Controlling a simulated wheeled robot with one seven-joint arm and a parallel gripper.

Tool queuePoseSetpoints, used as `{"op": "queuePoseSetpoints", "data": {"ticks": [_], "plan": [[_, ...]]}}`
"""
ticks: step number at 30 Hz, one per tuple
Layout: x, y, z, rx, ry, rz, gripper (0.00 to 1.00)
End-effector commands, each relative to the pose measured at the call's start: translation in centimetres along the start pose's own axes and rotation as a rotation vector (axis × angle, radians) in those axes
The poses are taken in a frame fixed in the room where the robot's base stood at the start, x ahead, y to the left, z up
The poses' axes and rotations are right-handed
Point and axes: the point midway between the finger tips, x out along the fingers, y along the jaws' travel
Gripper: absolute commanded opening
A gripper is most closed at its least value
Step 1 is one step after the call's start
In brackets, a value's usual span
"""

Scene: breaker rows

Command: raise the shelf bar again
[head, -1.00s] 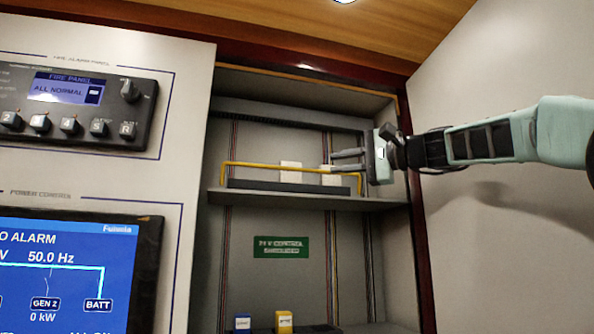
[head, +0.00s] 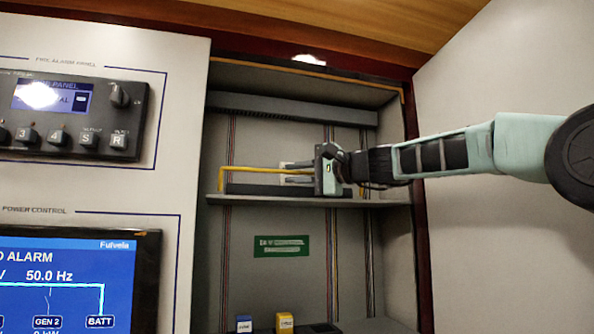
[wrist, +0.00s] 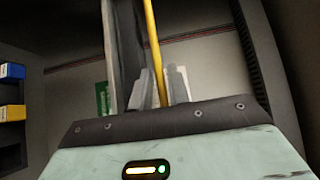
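The yellow shelf bar (head: 250,169) runs along the front of the upper shelf (head: 235,202) in the head view, a little above the shelf board. In the wrist view the bar (wrist: 153,45) passes between the two fingers (wrist: 163,88). The fingers look apart, with gaps beside the bar, so the gripper is open around it. Any contact is too small to tell.
The cabinet's right wall (head: 397,240) is close to my arm. Blue (head: 243,324) and yellow (head: 285,322) breakers stand below. Control panels are at the left.

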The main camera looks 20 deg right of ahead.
Motion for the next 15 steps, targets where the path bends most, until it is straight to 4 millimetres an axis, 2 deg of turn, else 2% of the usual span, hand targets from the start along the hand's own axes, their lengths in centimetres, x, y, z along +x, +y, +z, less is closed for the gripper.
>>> {"op": "queuePoseSetpoints", "data": {"ticks": [3, 5, 15], "plan": [[-0.02, 0.03, -0.01, 0.0, 0.0, 0.0, 0.15], [-0.02, 0.02, -0.01, 0.0, 0.0, 0.0, 0.0], [0.18, -0.55, -0.13, 0.03, -0.002, 0.031, 0.0]]}}
